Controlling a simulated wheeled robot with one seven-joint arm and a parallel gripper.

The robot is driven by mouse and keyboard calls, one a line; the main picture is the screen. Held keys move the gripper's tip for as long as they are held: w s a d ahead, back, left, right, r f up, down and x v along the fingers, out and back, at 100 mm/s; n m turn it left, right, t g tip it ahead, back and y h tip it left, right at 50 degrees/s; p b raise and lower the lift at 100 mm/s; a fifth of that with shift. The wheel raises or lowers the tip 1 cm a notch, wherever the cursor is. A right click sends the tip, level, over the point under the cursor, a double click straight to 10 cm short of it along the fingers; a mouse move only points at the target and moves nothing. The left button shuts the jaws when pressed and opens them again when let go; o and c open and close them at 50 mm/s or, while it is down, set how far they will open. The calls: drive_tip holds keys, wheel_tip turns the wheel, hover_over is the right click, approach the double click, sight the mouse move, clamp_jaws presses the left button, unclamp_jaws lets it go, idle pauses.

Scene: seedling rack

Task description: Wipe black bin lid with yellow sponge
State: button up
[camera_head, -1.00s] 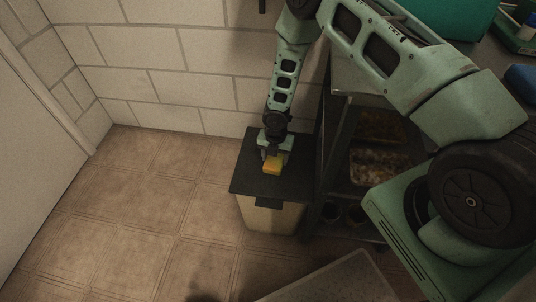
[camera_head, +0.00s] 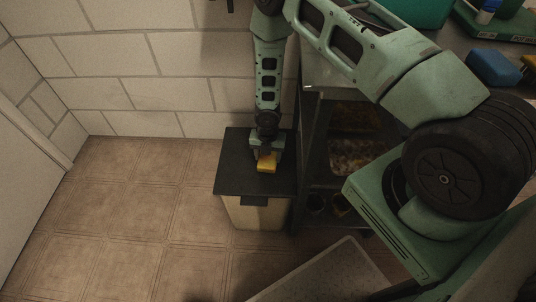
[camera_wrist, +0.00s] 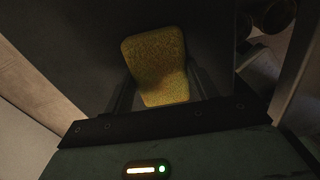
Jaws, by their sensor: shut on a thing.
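The black bin lid (camera_head: 237,178) lies flat on top of a pale bin (camera_head: 257,213) by the wall. My gripper (camera_head: 266,156) points down over the lid, right of its middle. It is shut on the yellow sponge (camera_head: 267,167), which is at the lid's surface; whether it touches cannot be told for sure. In the wrist view the sponge (camera_wrist: 158,62) sits between the two dark fingers, with the dark lid (camera_wrist: 75,50) behind it. The gripper hides part of the lid's far right area.
A dark shelf rack (camera_head: 309,150) with trays of plants stands close to the right of the bin. A brick wall (camera_head: 170,70) is behind. A pale grey panel (camera_head: 335,275) lies in front. Tiled floor on the left is clear.

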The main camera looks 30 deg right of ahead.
drive_tip(key=shift+w+a, duration=0.7)
drive_tip(key=shift+a, duration=0.3)
drive_tip(key=shift+w+a, duration=0.7)
drive_tip(key=shift+a, duration=0.35)
drive_tip(key=shift+w+a, duration=0.7)
drive_tip(key=shift+a, duration=0.3)
drive_tip(key=shift+w+a+f+b, duration=0.1)
drive_tip(key=shift+w+a+b, duration=0.25)
drive_tip(key=shift+a, duration=0.25)
drive_tip(key=shift+w+a+f+b, duration=0.1)
drive_tip(key=shift+w+a+b, duration=0.1)
drive_tip(key=shift+w+a, duration=0.5)
drive_tip(key=shift+a, duration=0.4)
drive_tip(key=shift+r, duration=0.15)
drive_tip(key=shift+d+r+p, duration=0.1)
drive_tip(key=shift+r+p, duration=2)
drive_tip(key=shift+r, duration=0.8)
drive_tip(key=shift+r+p, duration=1.1)
drive_tip(key=shift+r, duration=0.4)
